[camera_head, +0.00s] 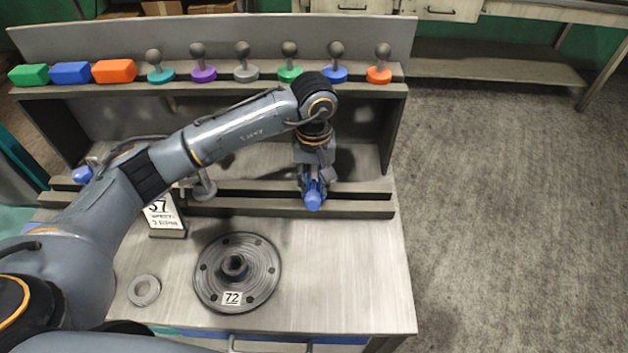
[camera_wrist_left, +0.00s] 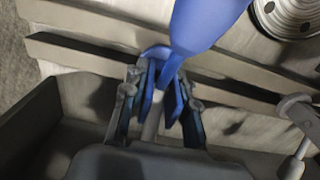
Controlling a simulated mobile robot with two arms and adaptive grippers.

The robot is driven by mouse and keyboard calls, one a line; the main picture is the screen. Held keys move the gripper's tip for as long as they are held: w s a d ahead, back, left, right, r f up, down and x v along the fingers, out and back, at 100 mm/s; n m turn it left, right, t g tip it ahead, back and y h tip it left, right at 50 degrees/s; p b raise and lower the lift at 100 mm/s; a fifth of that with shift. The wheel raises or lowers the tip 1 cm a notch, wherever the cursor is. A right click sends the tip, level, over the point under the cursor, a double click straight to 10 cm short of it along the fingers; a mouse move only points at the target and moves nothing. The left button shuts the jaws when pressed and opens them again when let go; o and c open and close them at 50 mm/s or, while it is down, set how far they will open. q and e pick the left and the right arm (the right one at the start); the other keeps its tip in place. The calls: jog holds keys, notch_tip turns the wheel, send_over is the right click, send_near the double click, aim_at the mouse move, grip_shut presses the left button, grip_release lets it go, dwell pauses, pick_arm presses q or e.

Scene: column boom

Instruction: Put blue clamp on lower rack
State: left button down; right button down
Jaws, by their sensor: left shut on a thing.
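My left gripper (camera_head: 313,186) is shut on a blue clamp (camera_head: 313,201) at the lower rack (camera_head: 240,206), near its right end. In the wrist view the gripper (camera_wrist_left: 157,100) has its fingers on either side of the clamp's narrow grey shaft. The clamp's wide blue handle (camera_wrist_left: 205,25) points away over the rack's rails. The clamp overlaps the front rail (camera_wrist_left: 80,50) in the picture. I cannot tell whether it touches the rack, and its far end is hidden by the gripper. My right gripper is not in view.
The upper shelf (camera_head: 215,87) holds coloured blocks and several ball-topped pieces, including a blue one (camera_head: 335,72). A grey piece (camera_head: 201,189) and a blue piece (camera_head: 82,174) are at the lower rack's left.

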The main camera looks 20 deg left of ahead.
aim_at(314, 169)
pick_arm(q)
jog(key=c, duration=1.3)
grip_release()
jog(key=shift+c, duration=0.2)
jog(key=shift+r+p, duration=1.45)
jog(key=shift+r, duration=2.25)
jog(key=shift+o, duration=0.2)
jog(key=o, duration=0.5)
jog(key=shift+o, duration=0.2)
